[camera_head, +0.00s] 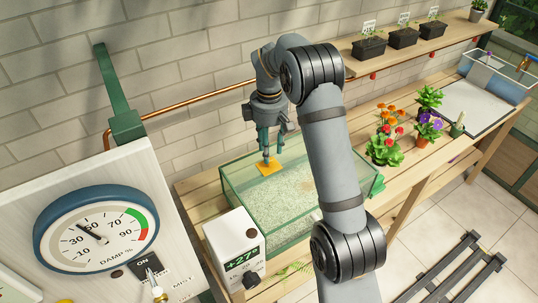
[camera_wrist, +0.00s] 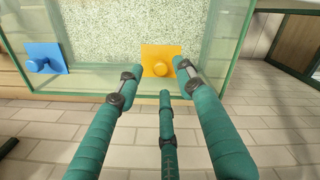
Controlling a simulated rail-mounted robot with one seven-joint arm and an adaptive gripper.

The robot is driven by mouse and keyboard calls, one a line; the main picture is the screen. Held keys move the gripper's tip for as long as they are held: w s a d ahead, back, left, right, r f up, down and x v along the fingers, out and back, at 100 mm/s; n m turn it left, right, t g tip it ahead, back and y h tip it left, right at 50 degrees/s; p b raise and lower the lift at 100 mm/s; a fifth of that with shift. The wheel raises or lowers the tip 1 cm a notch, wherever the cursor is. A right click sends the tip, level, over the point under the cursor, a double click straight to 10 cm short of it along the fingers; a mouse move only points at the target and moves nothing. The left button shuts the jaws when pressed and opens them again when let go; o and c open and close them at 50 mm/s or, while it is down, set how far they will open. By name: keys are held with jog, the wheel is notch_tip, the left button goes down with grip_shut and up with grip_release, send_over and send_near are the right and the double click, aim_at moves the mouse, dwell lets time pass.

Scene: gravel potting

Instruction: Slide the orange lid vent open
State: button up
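The orange lid vent (camera_head: 269,167) is a small square plate on the glass lid of the gravel-filled tank (camera_head: 310,232), near the tank's back edge. In the wrist view the orange vent (camera_wrist: 158,50) has a round orange knob (camera_wrist: 160,69) on it. My gripper (camera_head: 267,154) points down at the vent in the head view. In the wrist view my green fingers (camera_wrist: 155,78) are spread apart, with fingertips on either side of the knob and a third finger below it. I cannot tell whether any finger touches the knob.
A blue vent (camera_wrist: 46,58) with a knob sits on the lid left of the orange one. A white box with a green display (camera_head: 236,249) stands at the tank's front left. Potted flowers (camera_head: 388,140) stand right of the tank, and a damp gauge (camera_head: 95,231) is at left.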

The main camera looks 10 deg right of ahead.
jog(key=shift+f, duration=1.6)
jog(key=shift+c, duration=0.6)
jog(key=c, duration=0.7)
grip_shut()
